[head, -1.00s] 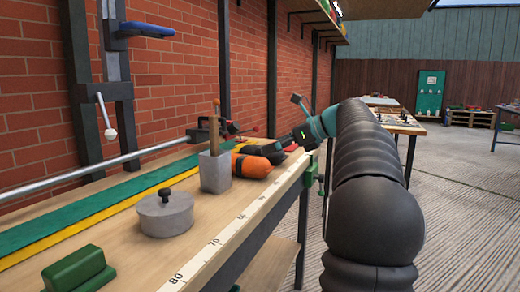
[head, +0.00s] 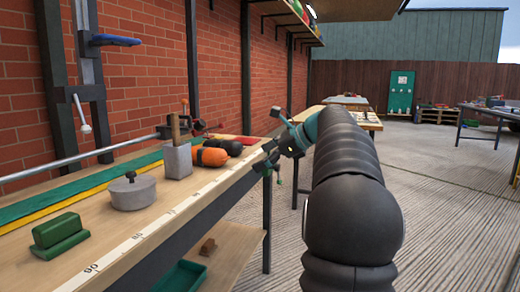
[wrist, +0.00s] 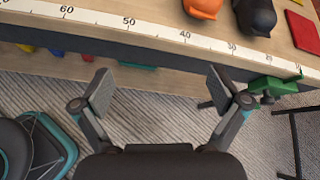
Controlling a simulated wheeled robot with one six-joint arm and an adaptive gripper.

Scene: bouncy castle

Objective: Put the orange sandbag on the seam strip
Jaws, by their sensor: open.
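The orange sandbag (head: 211,157), with a dark band, lies on the wooden bench beyond a grey block-shaped holder. It also shows at the top of the wrist view (wrist: 203,8), partly cut off. A black sandbag (head: 232,147) lies right beside it, also seen in the wrist view (wrist: 256,16). Long green (head: 60,203) and yellow (head: 75,203) strips run along the back of the bench; I cannot tell which is the seam strip. My gripper (wrist: 160,88) is open and empty, off the bench's front edge, over the floor. In the head view the gripper is small and partly hidden by my arm.
A grey lidded pot (head: 132,193), a green block (head: 60,235) and the grey holder (head: 178,160) stand on the bench. A white measuring tape (head: 140,238) lines its front edge. A red flat piece (wrist: 303,32) lies beyond the black bag. A green clamp (wrist: 272,86) hangs at the edge.

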